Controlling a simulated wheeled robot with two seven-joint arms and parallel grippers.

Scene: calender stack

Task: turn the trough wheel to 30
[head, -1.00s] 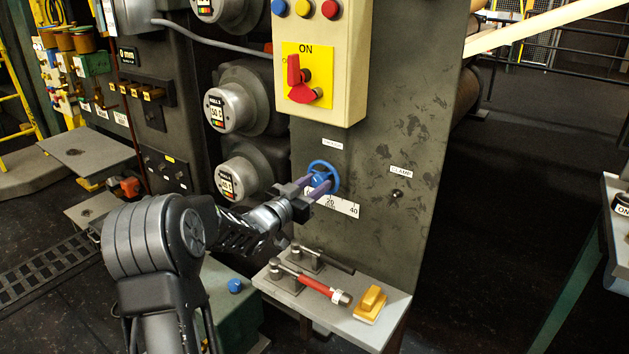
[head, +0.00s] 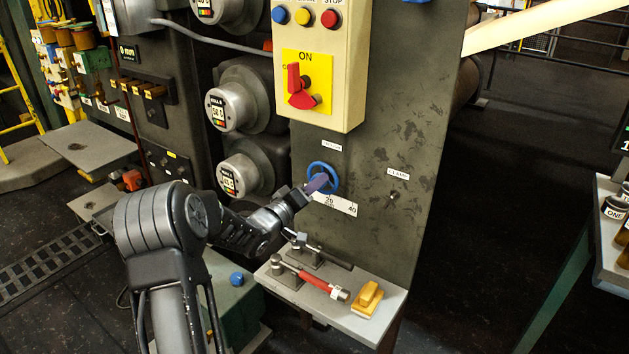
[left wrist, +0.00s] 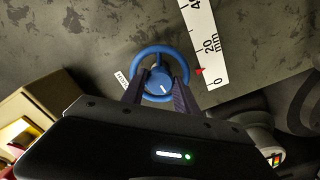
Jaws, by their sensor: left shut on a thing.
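The trough wheel (head: 322,180) is a blue handwheel on the dark panel, under a small white label. It also shows in the left wrist view (left wrist: 160,49), with a white mark on its hub. My left gripper (head: 319,183) reaches it from the left. In the left wrist view my left gripper's two dark fingers (left wrist: 160,80) lie on either side of the hub and are shut on the wheel. A white mm scale (head: 338,205) sits beside the wheel. Its red pointer (left wrist: 200,71) stands between 0 and 20, nearer 0. My right gripper is not in view.
A cream switch box (head: 321,62) with a red rotary handle is above the wheel. A ledge (head: 335,320) below holds a red-handled tool (head: 308,281) and a yellow block (head: 368,299). Grey rollers' housings (head: 240,110) stand to the left. A knob labelled CLAMP (head: 393,196) is to the right.

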